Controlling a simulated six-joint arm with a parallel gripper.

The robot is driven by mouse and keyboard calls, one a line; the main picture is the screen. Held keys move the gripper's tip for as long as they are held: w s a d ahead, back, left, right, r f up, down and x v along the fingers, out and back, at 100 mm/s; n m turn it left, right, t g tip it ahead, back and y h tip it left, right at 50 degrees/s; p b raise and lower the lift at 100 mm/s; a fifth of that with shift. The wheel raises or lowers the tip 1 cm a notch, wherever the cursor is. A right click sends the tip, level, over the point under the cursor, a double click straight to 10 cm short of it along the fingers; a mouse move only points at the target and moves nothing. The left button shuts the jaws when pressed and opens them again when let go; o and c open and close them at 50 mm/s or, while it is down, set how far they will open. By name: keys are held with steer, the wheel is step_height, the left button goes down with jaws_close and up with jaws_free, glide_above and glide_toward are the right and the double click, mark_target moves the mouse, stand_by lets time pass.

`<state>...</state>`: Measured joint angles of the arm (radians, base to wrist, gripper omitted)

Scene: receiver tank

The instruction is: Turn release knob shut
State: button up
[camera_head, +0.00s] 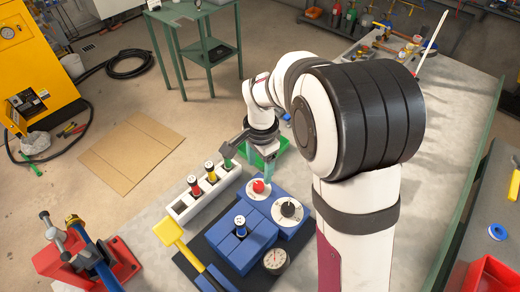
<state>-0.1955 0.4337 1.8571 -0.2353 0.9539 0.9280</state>
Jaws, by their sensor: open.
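A blue fixture (293,226) on the bench carries a black knob on a pale round dial (289,209) and a red knob on a white round dial (258,186). Which of these is the release knob I cannot tell from any label. My gripper (249,167) is open, with its fingers pointing down. It hangs just behind the red knob as seen here, with one finger close to it. Contact with the red knob cannot be made out. The black knob is to the right and nearer, clear of the fingers.
A white rack (178,206) with several coloured-top cylinders stands left of the fixture. A blue block (240,251) holds another cylinder. A round gauge (275,259) and a yellow-handled tool (169,233) are near the front.

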step_height(320, 180, up, 8)
steer(key=shift+s+r, duration=0.15)
steer(key=shift+d, duration=0.1)
